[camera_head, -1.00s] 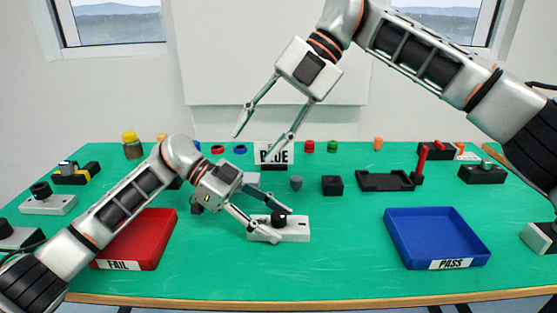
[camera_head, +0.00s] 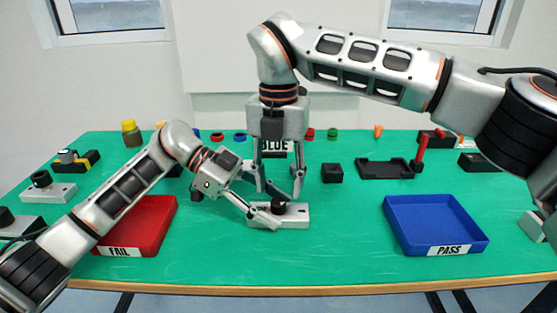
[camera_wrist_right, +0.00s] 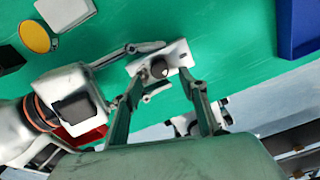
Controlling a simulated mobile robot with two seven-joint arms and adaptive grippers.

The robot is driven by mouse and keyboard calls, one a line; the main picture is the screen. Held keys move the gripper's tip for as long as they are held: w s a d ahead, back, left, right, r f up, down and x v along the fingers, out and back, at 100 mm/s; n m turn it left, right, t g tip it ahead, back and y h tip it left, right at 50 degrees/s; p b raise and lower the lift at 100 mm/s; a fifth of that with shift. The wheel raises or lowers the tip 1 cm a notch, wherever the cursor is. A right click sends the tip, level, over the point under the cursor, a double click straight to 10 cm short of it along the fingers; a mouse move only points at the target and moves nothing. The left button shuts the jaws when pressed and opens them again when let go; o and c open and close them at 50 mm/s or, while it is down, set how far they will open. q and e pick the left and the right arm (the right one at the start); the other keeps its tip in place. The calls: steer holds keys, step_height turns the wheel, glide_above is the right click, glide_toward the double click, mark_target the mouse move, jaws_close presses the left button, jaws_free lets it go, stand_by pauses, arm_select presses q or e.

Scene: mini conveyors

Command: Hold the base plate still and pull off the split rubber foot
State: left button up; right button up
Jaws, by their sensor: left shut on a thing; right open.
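The base plate (camera_head: 298,216) is a pale grey block lying flat on the green table at centre. A dark rubber foot (camera_wrist_right: 158,69) stands on it; any split is too small to see. In the head view the foot is partly hidden behind my gripper fingers. My left gripper (camera_head: 272,218) is shut on the plate's left end, one finger along each side, as the right wrist view also shows. My right gripper (camera_head: 283,195) points down, open, just above the plate, with its fingers either side of the foot and apart from it.
A red FAIL tray (camera_head: 153,208) lies left and a blue PASS tray (camera_head: 398,238) right. A black block (camera_head: 332,173) and a black holder (camera_head: 383,168) stand behind. The table front is clear.

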mark_target(278, 202)
arm_select(q)
steer(key=shift+f, duration=0.2)
arm_select(e)
steer(key=shift+f, duration=2.3)
steer(key=c, duration=1.1)
steer(key=shift+c, duration=0.2)
steer(key=shift+r, duration=0.15)
steer(key=shift+r, duration=2.05)
